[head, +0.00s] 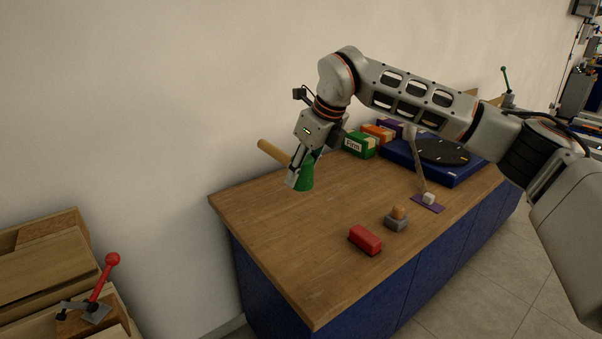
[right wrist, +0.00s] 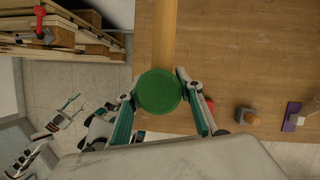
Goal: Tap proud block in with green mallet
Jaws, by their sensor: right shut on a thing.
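The green mallet has a green head (head: 306,177) and a wooden handle (head: 272,152) that points up and left in the head view. My right gripper (head: 297,177) is shut on its head, above the far left part of the workbench. In the right wrist view the round green face (right wrist: 158,92) sits between both fingers, with the handle running up the picture. An orange-brown block (head: 398,211) stands up out of a grey base (head: 396,223) near the bench's front edge, apart from the mallet.
A red block (head: 365,240) lies left of the grey base. Coloured boxes (head: 360,144) and a blue tray (head: 446,173) are at the back. The bench's left part is clear wood.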

